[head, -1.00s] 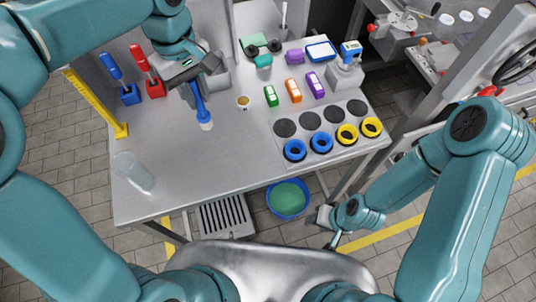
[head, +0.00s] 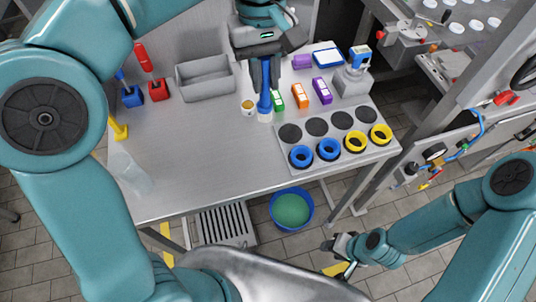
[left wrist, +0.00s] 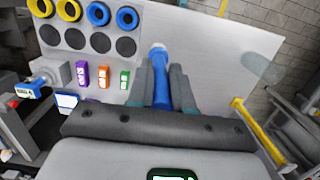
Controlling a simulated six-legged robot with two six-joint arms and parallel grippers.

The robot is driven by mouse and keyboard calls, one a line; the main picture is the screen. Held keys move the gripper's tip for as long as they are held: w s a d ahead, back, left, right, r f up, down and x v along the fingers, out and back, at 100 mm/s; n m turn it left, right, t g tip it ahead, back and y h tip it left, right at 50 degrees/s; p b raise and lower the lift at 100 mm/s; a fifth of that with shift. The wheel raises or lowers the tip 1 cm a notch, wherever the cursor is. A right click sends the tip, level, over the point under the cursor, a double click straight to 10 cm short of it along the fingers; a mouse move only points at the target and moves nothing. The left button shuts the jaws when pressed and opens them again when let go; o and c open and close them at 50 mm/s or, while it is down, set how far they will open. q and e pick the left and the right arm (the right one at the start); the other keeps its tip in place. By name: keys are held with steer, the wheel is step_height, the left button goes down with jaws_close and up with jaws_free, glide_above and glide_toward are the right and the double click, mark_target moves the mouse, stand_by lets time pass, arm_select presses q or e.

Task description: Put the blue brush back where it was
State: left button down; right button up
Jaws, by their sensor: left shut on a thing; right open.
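My left gripper (head: 266,62) is shut on the blue brush (head: 265,95) and holds it upright, with its pale end down at or just above the table. I cannot tell whether it touches. In the left wrist view the brush (left wrist: 161,75) points away between the fingers. A small cup (head: 248,106) with brownish contents stands just left of the brush. A blue holder (head: 133,97) with a blue handle and a red holder (head: 158,91) with a red handle stand at the back left. My right gripper (head: 342,257) is open and empty below the table's front right.
A grey bin (head: 205,80) stands behind, left of the brush. The front middle is bare.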

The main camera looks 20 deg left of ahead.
mark_target(262, 99)
arm_select(q)
step_height(262, 99, down, 19)
stand_by(0.4)
steer(key=shift+f, duration=0.1)
steer(key=shift+f+b, duration=0.15)
steer(key=shift+b, duration=0.25)
steer(key=c, duration=1)
jaws_free()
steer(key=r, duration=0.8)
steer(key=w+a+r, duration=0.1)
steer(key=r, duration=0.3)
steer(key=shift+r+p, duration=0.2)
steer(key=shift+p, duration=0.1)
steer(key=shift+w, duration=0.1)
